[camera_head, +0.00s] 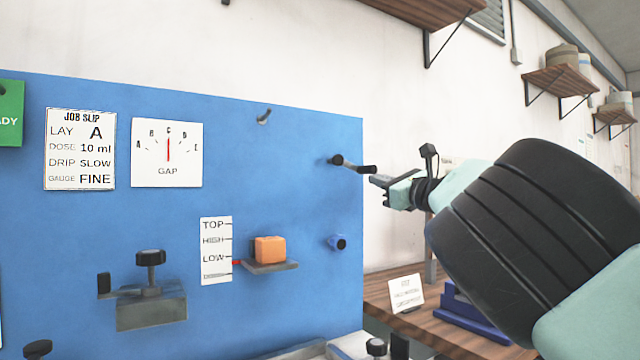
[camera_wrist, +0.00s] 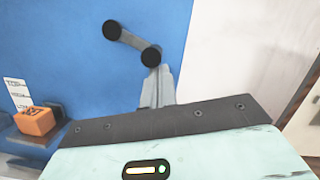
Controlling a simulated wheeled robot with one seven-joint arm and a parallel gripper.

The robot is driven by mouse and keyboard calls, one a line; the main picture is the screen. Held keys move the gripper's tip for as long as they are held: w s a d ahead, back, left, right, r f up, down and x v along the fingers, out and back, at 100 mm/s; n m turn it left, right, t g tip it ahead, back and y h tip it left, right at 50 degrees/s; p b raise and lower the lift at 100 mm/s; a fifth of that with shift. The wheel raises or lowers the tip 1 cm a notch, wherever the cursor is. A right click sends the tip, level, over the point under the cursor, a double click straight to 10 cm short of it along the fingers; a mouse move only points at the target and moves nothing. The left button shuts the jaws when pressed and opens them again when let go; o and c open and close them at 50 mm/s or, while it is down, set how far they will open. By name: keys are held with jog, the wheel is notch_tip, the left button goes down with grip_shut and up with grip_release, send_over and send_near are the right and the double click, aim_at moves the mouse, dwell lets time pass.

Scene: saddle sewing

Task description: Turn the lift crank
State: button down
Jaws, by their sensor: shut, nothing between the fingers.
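The lift crank (camera_head: 352,164) is a dark arm with a black hub and a handle at its right end, on the upper right of the blue panel (camera_head: 300,130). In the wrist view the crank (camera_wrist: 130,42) shows two round black ends, one upper left, one lower right. My gripper (camera_head: 376,181) is shut and empty, just right of and below the handle. In the wrist view its fingers (camera_wrist: 158,85) reach up to the lower-right end; I cannot tell if they touch. The lift platform (camera_head: 272,267) carries an orange block (camera_head: 270,249), its red pointer slightly below LOW on the scale (camera_head: 216,250).
A grey bracket with a black knob (camera_head: 150,257) is at lower left. The gap dial (camera_head: 167,152) points at C. A wooden bench (camera_head: 440,325) with a card (camera_head: 406,293) stands to the right.

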jog(key=shift+d+r+n+b, duration=0.1)
jog(key=shift+r+n+b, duration=0.2)
jog(key=shift+n, duration=0.2)
